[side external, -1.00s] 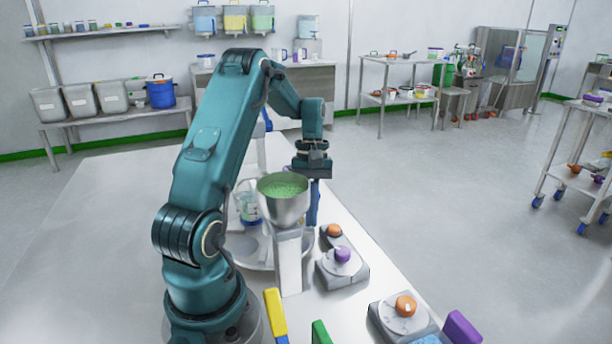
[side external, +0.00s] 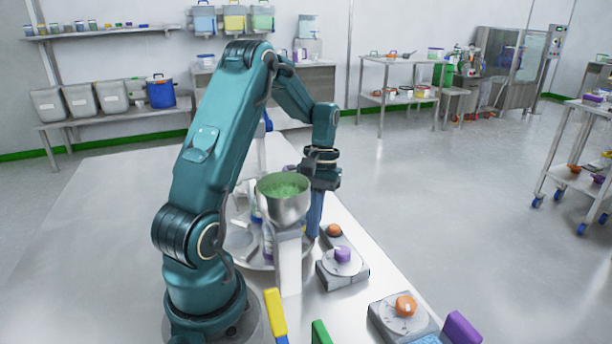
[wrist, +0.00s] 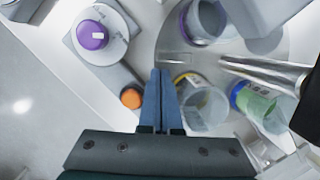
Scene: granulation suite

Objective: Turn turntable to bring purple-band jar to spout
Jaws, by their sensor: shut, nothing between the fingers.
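The turntable is a pale grey disc (wrist: 175,62) with several clear jars on it; in the side view its rim (side external: 262,266) shows beneath the hopper stand. The purple-band jar (wrist: 204,20) is at the top of the wrist view, and its purple band (side external: 268,240) shows partly behind the stand in the side view. A yellow-band jar (wrist: 203,103) is beside my fingers. A blue-band jar (wrist: 258,103) holding green material is further right. My gripper (wrist: 161,72) is shut and empty, fingers down at the disc's edge; it shows in the side view (side external: 314,234). The spout outlet is not clearly visible.
A steel hopper of green granules (side external: 284,200) stands over the turntable, close to my gripper. Control boxes with a purple knob (wrist: 92,34) and an orange knob (wrist: 131,98) lie just outside the disc. The bench is bare at left.

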